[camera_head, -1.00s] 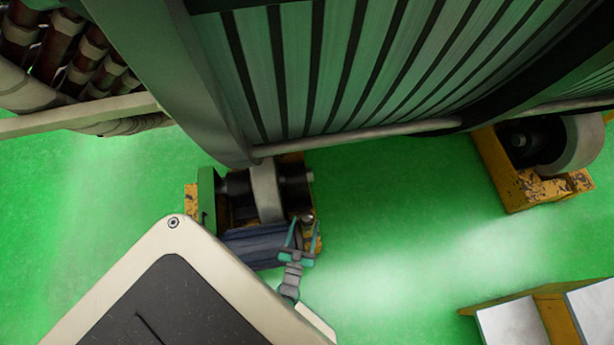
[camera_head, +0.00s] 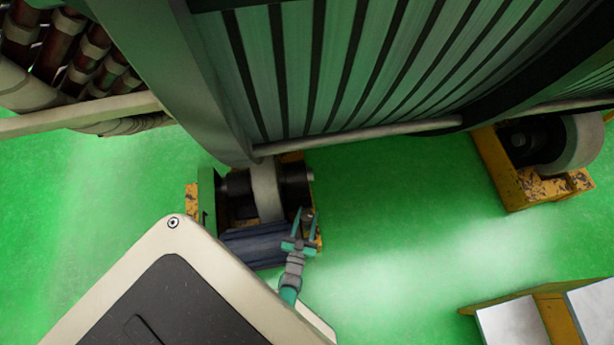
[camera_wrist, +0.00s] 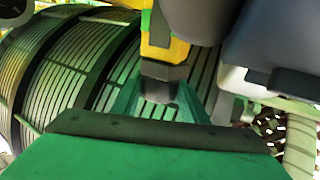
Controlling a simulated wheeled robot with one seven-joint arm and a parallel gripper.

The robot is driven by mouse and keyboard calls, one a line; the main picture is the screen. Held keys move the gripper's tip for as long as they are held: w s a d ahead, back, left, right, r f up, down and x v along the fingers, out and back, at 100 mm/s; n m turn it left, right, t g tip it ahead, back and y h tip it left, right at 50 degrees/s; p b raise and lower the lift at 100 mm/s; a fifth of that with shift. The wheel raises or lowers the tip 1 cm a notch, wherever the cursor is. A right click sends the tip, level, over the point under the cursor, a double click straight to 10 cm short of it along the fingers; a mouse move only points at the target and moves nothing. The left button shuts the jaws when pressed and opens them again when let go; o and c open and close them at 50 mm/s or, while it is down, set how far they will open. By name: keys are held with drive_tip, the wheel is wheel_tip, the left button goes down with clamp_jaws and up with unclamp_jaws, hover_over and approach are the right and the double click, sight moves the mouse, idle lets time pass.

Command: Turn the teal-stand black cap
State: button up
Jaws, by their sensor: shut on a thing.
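My gripper (camera_head: 305,221) has slim teal fingers and reaches up to the right end of the yellow roller stand (camera_head: 191,198) under the big drum. It is shut on a small dark cap (camera_head: 308,214) at the stand's right corner. In the wrist view, my gripper (camera_wrist: 158,103) has a teal finger on each side of the dark blocky cap (camera_wrist: 162,72), which sits against a yellow part (camera_wrist: 163,48). The exact contact is small and partly hidden by the fingers.
The large ribbed drum (camera_head: 330,70) hangs just above the stand. Another yellow roller stand (camera_head: 520,185) is at the right. Green floor is clear between the stands.

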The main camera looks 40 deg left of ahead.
drive_tip(key=shift+m+h, duration=0.3)
drive_tip(key=shift+h, duration=0.1)
drive_tip(key=shift+a+m+t+h, duration=0.1)
drive_tip(key=shift+m+t+h, duration=0.6)
drive_tip(key=shift+m+h, duration=0.65)
drive_tip(key=shift+h, duration=0.45)
drive_tip(key=o, duration=1)
drive_tip(key=shift+o, duration=0.2)
drive_tip(key=s, duration=0.3)
drive_tip(key=s+d, duration=0.1)
drive_tip(key=s, duration=0.3)
drive_tip(key=s+d, duration=0.1)
drive_tip(key=s, duration=0.2)
drive_tip(key=shift+s, duration=0.3)
drive_tip(key=shift+w, duration=0.2)
